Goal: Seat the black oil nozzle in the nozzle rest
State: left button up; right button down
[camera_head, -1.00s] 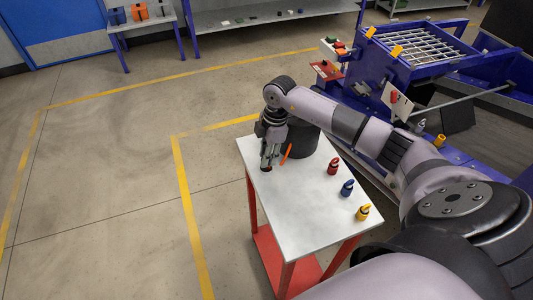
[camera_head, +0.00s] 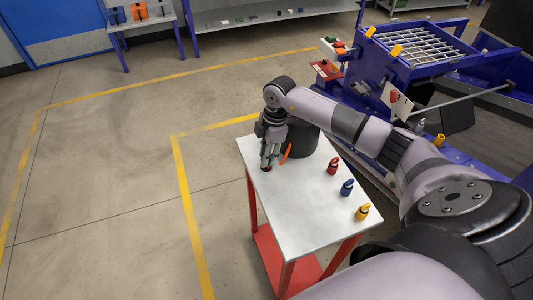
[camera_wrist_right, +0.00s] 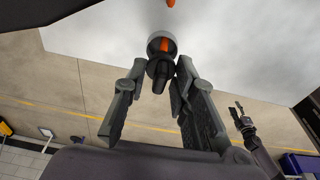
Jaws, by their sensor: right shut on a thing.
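The white table (camera_head: 298,215) has red legs. A black drum-like container (camera_head: 301,141) and an orange piece (camera_head: 287,151) stand close behind the gripper. Red (camera_head: 333,166), blue (camera_head: 347,188) and yellow (camera_head: 362,212) padlock-like items line the right side. The table's middle is clear.

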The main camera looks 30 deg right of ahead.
jog(key=shift+f+b, duration=0.65)
jog(key=shift+f, duration=0.4)
jog(key=c, duration=1.2)
grip_release()
jog(key=shift+c, duration=0.2)
jog(key=shift+r, duration=0.1)
notch_tip(320, 180, up, 12)
jog(key=d, duration=0.1)
jog(key=shift+s+d, duration=0.2)
jog(key=shift+d, duration=0.2)
jog(key=shift+o, duration=0.6)
jog(key=o, duration=0.9)
